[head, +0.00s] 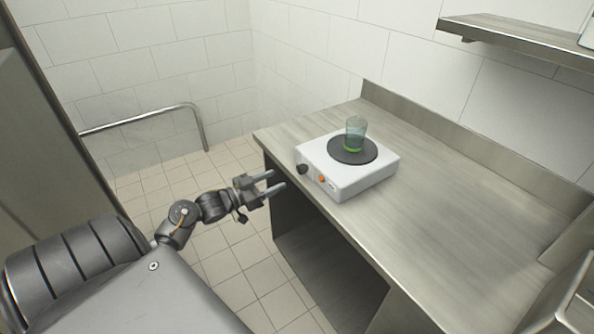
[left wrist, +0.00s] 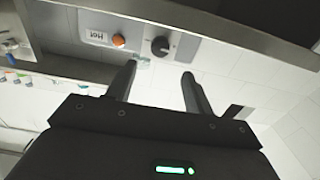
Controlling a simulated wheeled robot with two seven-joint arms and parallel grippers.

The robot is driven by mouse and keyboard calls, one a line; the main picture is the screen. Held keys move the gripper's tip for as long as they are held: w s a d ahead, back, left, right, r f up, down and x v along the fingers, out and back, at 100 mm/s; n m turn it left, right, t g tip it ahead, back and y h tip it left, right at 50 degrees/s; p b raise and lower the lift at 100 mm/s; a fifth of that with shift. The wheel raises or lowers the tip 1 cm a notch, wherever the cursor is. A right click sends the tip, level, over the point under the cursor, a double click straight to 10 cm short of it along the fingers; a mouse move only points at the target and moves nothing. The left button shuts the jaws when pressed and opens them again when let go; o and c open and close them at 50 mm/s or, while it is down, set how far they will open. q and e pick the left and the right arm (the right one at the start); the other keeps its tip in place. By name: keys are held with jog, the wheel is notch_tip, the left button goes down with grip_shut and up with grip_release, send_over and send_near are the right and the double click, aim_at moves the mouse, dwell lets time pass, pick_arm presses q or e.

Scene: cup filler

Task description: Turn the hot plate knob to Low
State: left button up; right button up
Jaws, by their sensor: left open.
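The white hot plate (head: 347,180) stands on the steel counter near its left end, with a round dark heating disc on top. Its black knob (head: 302,169) is on the front face, and it also shows in the left wrist view (left wrist: 160,46). An orange light (head: 322,179) sits beside the knob. A greenish clear cup (head: 355,135) stands upright on the disc. My left gripper (head: 278,181) is open and empty, in front of the counter edge, apart from the knob. The knob's setting is too small to read. My right gripper is not in view.
The steel counter (head: 440,215) is bare to the right of the hot plate. A wall shelf (head: 520,40) hangs at the upper right. A metal rail (head: 150,116) runs along the left wall. Open floor lies left of the counter.

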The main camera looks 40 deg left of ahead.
aim_at(298, 171)
pick_arm(q)
jog(key=p+x, duration=0.1)
jog(key=x, duration=0.8)
jog(key=shift+w+d+f, duration=0.1)
jog(key=shift+w, duration=0.15)
jog(key=c, duration=1)
